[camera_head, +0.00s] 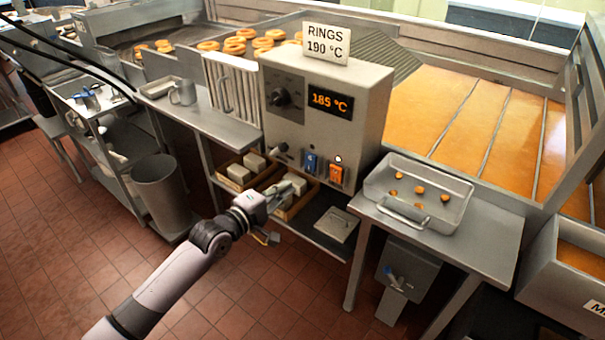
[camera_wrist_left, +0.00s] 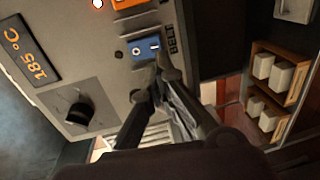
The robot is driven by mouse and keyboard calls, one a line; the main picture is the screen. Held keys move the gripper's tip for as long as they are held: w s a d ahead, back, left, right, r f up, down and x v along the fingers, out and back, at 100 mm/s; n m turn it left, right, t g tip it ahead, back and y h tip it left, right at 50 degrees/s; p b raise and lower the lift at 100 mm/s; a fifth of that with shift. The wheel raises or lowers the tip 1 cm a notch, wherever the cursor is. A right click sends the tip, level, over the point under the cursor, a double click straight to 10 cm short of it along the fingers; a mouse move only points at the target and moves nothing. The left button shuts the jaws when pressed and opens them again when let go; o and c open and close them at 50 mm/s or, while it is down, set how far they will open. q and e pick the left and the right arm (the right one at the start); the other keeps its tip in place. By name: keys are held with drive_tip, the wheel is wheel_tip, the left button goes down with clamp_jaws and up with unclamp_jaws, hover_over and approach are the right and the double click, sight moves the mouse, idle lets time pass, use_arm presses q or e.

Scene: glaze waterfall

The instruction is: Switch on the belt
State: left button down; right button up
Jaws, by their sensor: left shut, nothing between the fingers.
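A grey control box (camera_head: 325,95) carries a blue rocker switch (camera_head: 310,163) and an orange rocker switch (camera_head: 336,174) low on its front. The orange switch (camera_wrist_left: 130,4) is partly cut off at the top edge. My left gripper (camera_head: 288,187) is shut and empty, in front of the box and below left of the blue switch. In the wrist view its fingertips (camera_wrist_left: 160,72) point at the blue switch; contact cannot be told.
The box has a dial (camera_head: 280,97), a small knob (camera_head: 281,148) and a display (camera_head: 330,101) reading 185 °C. A lit lamp (camera_head: 338,158) sits above the orange switch. Crates of pale blocks (camera_head: 240,172) stand on the shelf below. A tray (camera_head: 420,210) stands right.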

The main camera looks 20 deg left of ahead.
sight(309, 171)
use_arm(q)
drive_tip(key=x, duration=0.7)
drive_tip(key=shift+w+d+p, duration=0.15)
drive_tip(key=shift+w+p, duration=0.15)
drive_tip(key=shift+w, duration=0.2)
